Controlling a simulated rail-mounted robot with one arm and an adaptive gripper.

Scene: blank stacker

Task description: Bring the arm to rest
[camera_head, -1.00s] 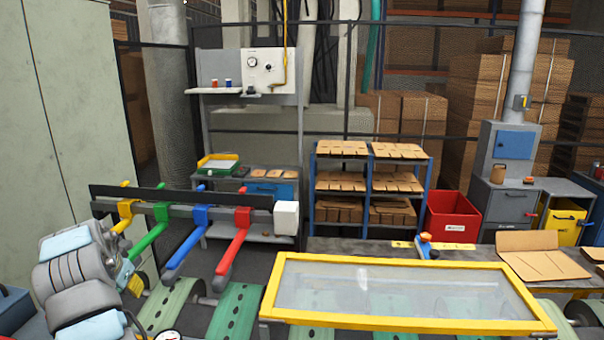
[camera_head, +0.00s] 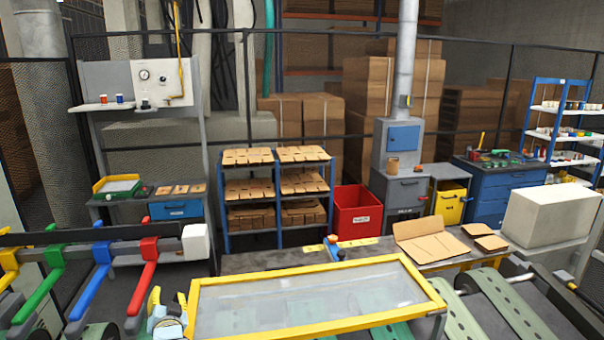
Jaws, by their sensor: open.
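My gripper (camera_head: 168,300) shows low at the left of the head view, at the bottom edge. Its two yellow-tipped fingers point up and stand apart, with a pale blue part below them. I see nothing between the fingers. It is just left of the yellow-framed clear panel (camera_head: 315,300), in front of the row of coloured arms; whether it touches the panel I cannot tell. The rest of my arm is mostly out of view below.
A red arm (camera_head: 146,275) and a blue arm (camera_head: 92,285) stick out at left. Behind the panel is a workbench (camera_head: 240,262) with cardboard blanks (camera_head: 432,243). A white box (camera_head: 552,217) stands at right.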

